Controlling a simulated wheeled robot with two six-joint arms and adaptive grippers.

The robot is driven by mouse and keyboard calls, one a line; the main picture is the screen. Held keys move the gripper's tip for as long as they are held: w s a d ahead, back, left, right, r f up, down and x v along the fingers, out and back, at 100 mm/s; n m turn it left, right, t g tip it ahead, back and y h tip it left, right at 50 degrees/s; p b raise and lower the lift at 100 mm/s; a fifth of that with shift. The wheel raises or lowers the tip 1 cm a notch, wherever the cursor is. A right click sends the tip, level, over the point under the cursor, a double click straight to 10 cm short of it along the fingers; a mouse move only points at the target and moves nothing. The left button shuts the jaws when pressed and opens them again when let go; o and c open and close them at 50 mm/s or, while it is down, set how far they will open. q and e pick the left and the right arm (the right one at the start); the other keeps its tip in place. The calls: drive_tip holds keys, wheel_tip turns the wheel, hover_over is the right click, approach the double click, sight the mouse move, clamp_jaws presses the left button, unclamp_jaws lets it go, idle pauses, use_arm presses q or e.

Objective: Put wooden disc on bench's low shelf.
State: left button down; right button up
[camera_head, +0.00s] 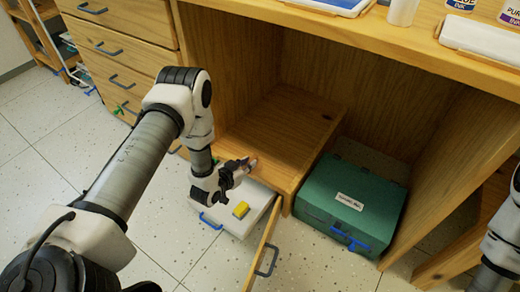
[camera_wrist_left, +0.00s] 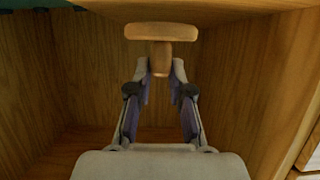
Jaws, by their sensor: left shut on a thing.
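My left gripper (camera_head: 238,170) is at the front edge of the bench's low shelf (camera_head: 285,125), a bare wooden surface inside the open bay. In the left wrist view its two fingers (camera_wrist_left: 160,82) are shut on the stem of a wooden disc (camera_wrist_left: 160,32). The disc's flat, wide part sits beyond the fingertips. In the head view the disc is mostly hidden by the gripper, and I cannot tell whether it touches the shelf. My right gripper is not in view; only part of that arm shows at the right edge.
A green box (camera_head: 350,208) with a label and blue latch stands right of the shelf. A white case (camera_head: 232,217) with a yellow block (camera_head: 241,209) lies below my gripper. An open wooden door (camera_head: 262,245) with a handle juts forward. The bench top (camera_head: 385,42) overhangs the bay.

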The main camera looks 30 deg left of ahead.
use_arm(q)
drive_tip(key=w+a+b, duration=0.1)
drive_tip(key=w, duration=0.2)
drive_tip(key=w+a+f+b, duration=0.1)
drive_tip(key=w+b, duration=0.1)
drive_tip(key=w, duration=0.2)
drive_tip(key=w+a+b, duration=0.1)
drive_tip(key=w+b, duration=0.1)
drive_tip(key=w, duration=0.1)
drive_tip(key=shift+w+a+f, duration=0.15)
drive_tip(key=shift+w+f, duration=0.05)
drive_tip(key=shift+w, duration=0.2)
wheel_tip(320, 180, down, 4)
drive_tip(key=shift+s+r+b, duration=0.1)
drive_tip(key=shift+r+b, duration=0.15)
drive_tip(key=shift+b, duration=1)
drive_tip(key=shift+r, duration=0.15)
drive_tip(key=c, duration=1.1)
unclamp_jaws()
drive_tip(key=shift+o, duration=0.2)
